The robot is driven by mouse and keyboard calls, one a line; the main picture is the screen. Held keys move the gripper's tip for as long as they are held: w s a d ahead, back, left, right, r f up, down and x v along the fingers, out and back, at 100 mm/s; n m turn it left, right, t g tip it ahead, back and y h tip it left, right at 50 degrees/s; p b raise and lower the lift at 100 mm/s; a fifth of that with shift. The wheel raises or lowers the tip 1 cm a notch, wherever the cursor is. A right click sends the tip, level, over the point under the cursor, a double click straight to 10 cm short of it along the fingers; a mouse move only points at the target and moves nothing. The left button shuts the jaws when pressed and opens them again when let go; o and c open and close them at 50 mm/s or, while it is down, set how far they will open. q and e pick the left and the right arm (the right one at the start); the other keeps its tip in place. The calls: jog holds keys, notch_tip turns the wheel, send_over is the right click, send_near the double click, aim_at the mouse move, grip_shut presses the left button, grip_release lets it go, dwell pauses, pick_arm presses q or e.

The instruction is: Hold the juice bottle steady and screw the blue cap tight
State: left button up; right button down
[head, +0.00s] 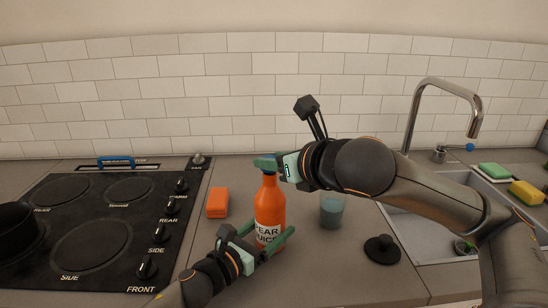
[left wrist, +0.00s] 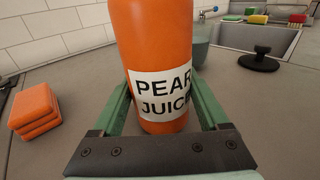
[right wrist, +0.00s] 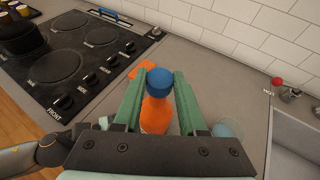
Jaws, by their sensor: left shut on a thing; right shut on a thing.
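The orange juice bottle (head: 269,205), labelled PEAR JUICE, stands upright on the counter. My left gripper (head: 264,240) is shut on its lower body; in the left wrist view the green fingers lie on both sides of the bottle (left wrist: 150,45). The blue cap (right wrist: 160,80) sits on top of the bottle's neck in the right wrist view. My right gripper (right wrist: 158,85) comes from the right and is shut on the cap, with a finger on each side. In the head view its fingers mostly hide the cap. How tightly the cap sits cannot be seen.
Orange blocks (head: 217,203) lie left of the bottle, beside the black stove (head: 95,235). A blue-grey cup (head: 331,211) stands to the right, and a black knobbed lid (head: 382,249) lies farther right. The sink (head: 430,225) with its tap (head: 440,95) is beyond, with sponges (head: 525,192).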

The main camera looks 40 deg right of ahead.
jog(key=shift+f, duration=1.3)
jog(key=shift+a+m+h, duration=0.1)
jog(key=shift+m+h, duration=0.3)
jog(key=shift+w+a+m+g+h, duration=0.15)
jog(key=shift+m+g+h, duration=0.65)
jog(key=shift+m+h, duration=1.2)
jog(key=shift+c, duration=1.9)
grip_release()
jog(key=shift+r, duration=5.05)
